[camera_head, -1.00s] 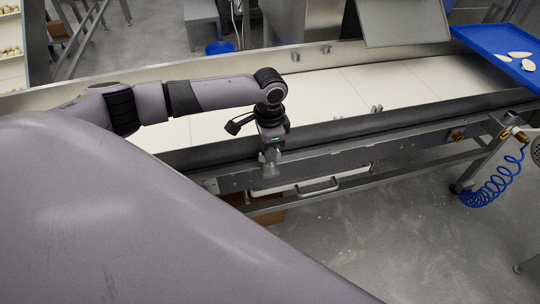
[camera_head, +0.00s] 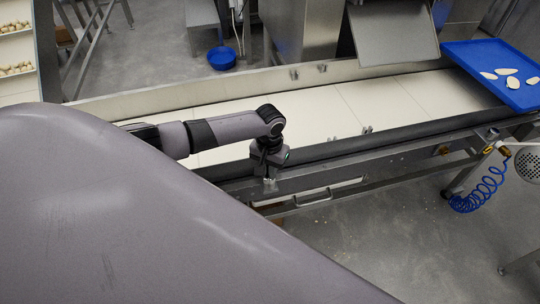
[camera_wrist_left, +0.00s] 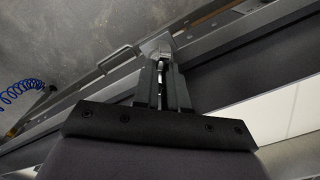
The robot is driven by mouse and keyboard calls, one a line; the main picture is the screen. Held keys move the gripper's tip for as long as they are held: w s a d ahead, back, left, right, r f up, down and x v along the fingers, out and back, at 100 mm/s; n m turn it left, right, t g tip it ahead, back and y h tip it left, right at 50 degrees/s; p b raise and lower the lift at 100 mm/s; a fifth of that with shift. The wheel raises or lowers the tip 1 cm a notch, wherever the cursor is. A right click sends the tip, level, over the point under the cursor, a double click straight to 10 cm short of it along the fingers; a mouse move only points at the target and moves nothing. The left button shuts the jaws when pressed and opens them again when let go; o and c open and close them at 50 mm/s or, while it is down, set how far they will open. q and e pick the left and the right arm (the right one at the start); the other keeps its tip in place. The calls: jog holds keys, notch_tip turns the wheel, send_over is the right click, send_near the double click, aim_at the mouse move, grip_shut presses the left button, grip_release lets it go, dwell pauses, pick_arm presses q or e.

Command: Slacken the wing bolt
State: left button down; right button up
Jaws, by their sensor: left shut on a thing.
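My left gripper (camera_head: 269,184) points down at the near side rail of the conveyor (camera_head: 225,148). In the left wrist view, the gripper (camera_wrist_left: 162,68) has its two dark fingers close together on a small metal part, which I take for the wing bolt (camera_wrist_left: 161,66). The fingers hide most of this part. A pale metal block or bracket (camera_wrist_left: 157,44) sits just beyond the fingertips at the rail. I cannot tell how far the bolt is turned. My right gripper is not in view.
A blue tray (camera_head: 470,54) with pale flat pieces stands at the right end of the conveyor. A coiled blue hose (camera_head: 480,190) hangs at the right. A handle (camera_head: 314,197) is on the rail's near side. The floor in front (camera_head: 390,240) is clear.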

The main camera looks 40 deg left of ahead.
pick_arm(q)
jog(key=shift+n, duration=0.8)
jog(key=n, duration=0.3)
jog(key=shift+s, duration=0.1)
jog(key=n, duration=0.4)
jog(key=shift+d, duration=0.1)
jog(key=n, duration=0.3)
jog(key=shift+n, duration=0.3)
jog(key=c, duration=1.5)
grip_release()
jog(key=shift+c, duration=0.2)
jog(key=o, duration=0.7)
